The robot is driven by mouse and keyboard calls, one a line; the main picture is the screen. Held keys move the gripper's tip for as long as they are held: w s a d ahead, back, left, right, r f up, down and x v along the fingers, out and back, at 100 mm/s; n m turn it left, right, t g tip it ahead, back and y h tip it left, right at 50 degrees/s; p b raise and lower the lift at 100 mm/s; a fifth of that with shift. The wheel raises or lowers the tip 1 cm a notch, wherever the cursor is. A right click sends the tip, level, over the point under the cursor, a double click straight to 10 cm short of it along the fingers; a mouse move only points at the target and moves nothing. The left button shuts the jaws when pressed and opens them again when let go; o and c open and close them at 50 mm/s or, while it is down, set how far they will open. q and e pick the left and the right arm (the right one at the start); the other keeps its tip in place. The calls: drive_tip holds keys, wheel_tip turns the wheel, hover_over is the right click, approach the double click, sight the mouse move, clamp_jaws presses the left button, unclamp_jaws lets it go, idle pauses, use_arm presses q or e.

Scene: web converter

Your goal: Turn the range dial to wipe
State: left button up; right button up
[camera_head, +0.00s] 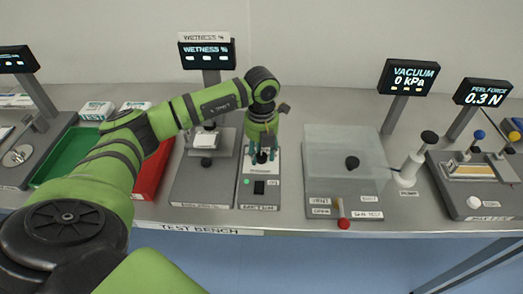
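My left gripper (262,156) points down over the upper part of a small panel (247,196) on the bench. Its teal fingers show small, with a dark patch between them; I cannot tell how far apart they are or whether they hold anything. The panel has a green light (246,182) and a black switch (259,187) below the gripper. No range dial shows clearly; the gripper covers the panel's upper part. The "WETNESS %" display (207,50) stands behind, with no readable value. My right gripper is not in view.
Left of the panel is a grey tester (187,187) with a black knob (206,162). To the right are a clear-lidded vacuum chamber (325,145), a red-tipped lever (342,213), a white pump (412,166) and a peel-force rig (455,195). Green (50,165) and red (151,178) trays lie left.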

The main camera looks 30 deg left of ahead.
use_arm(q)
drive_tip(key=c, duration=0.5)
drive_tip(key=shift+r, duration=0.1)
clamp_jaws()
drive_tip(key=shift+w+m+b, duration=0.1)
drive_tip(key=shift+m+b, duration=1.45)
drive_tip(key=shift+m, duration=0.15)
drive_tip(key=m+b, duration=0.3)
drive_tip(key=m, duration=0.1)
drive_tip(key=shift+d+r+m+b, duration=0.15)
drive_tip(key=shift+m+b, duration=0.95)
drive_tip(key=shift+m, duration=1.1)
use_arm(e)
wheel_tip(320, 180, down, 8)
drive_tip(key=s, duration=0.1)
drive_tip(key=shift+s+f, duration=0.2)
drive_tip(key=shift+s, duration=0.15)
